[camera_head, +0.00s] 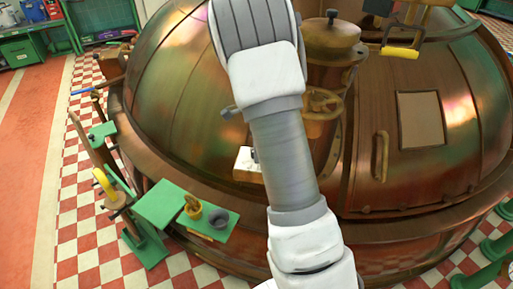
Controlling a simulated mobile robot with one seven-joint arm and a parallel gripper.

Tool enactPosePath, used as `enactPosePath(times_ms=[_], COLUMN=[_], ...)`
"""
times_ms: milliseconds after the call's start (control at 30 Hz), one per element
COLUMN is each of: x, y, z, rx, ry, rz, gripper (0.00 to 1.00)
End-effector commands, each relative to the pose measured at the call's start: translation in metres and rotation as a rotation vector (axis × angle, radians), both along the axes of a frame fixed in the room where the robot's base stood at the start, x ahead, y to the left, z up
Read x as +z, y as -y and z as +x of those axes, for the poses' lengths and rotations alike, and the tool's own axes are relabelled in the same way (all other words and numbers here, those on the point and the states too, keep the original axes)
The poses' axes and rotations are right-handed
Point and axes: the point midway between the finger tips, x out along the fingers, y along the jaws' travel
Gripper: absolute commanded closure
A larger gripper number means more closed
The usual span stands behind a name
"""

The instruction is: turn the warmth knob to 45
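My arm, white and grey, crosses the middle of the head view from the bottom edge to the top edge. I cannot make out my gripper or its fingers. A white plate (246,168) on the lower side of the big copper kettle (190,95) shows just left of my arm. A small dark part on the plate is partly covered by my arm, and I cannot tell whether it is the warmth knob. No scale or number is readable.
A green stand (162,205) with a yellow pot (193,209) and a grey bowl (218,217) is at the lower left. Checkered floor (75,235) is open at far left.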

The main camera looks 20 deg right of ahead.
Motion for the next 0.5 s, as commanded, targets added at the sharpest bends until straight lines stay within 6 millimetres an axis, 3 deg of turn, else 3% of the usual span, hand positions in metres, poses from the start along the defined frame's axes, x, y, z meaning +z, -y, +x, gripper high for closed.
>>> enactPosePath(times_ms=[333, 500], x=[0.002, 0.022], y=[0.0, 0.0], z=[0.0, 0.0], rx=[0.002, 0.001], ry=[-0.002, 0.001], rz=[0.001, 0.001], gripper=[0.24, 0.24])
